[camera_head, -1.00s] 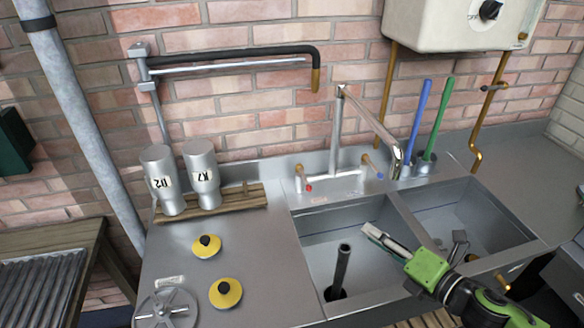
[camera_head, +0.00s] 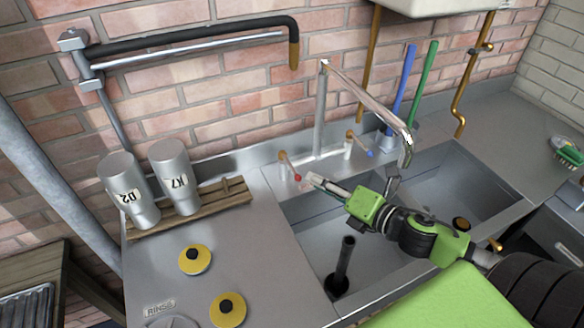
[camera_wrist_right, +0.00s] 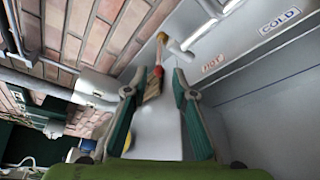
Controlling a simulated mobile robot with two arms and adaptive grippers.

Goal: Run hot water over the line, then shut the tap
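The tap's chrome spout (camera_head: 365,92) curves over the sink basins, and no water shows at its end. My right gripper (camera_head: 311,182) is at the hot lever's red end. In the right wrist view my right gripper (camera_wrist_right: 155,82) is open, with the hot lever (camera_wrist_right: 158,60) ahead between its fingers; contact is unclear. I cannot tell which thing is the line. My left gripper is out of view.
A black upright pipe (camera_head: 343,264) stands in the left basin. Two metal canisters (camera_head: 174,178) stand on a wooden rack (camera_head: 226,195) at left. Blue (camera_head: 402,85) and green (camera_head: 426,84) handles stand behind the spout.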

